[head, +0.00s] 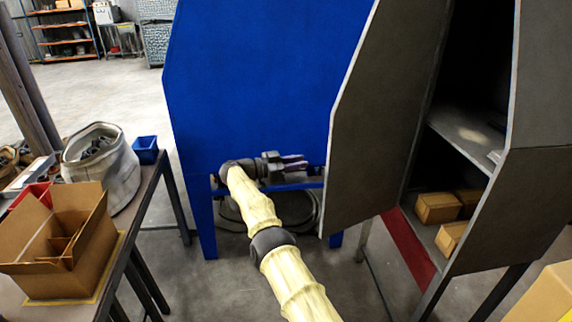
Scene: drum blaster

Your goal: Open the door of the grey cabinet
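The grey cabinet (545,110) stands at the right, and its dark inside shows. Its grey door (385,120) stands swung out on the left side of the opening, wide open. No handle shows on the face I see. My gripper (302,163) points right in front of the blue panel, a little left of the door's free edge. A gap shows between the fingertips and that edge in the picture; depth is hard to judge. Nothing shows held in the fingers, and they are too small and dark to tell their spread.
Inside the cabinet are a shelf (465,135) and several small cardboard boxes (437,208). A blue machine panel (255,75) stands behind my gripper. At the left a table holds an open carton (60,250), a pale sack (100,165) and a blue bin (145,149).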

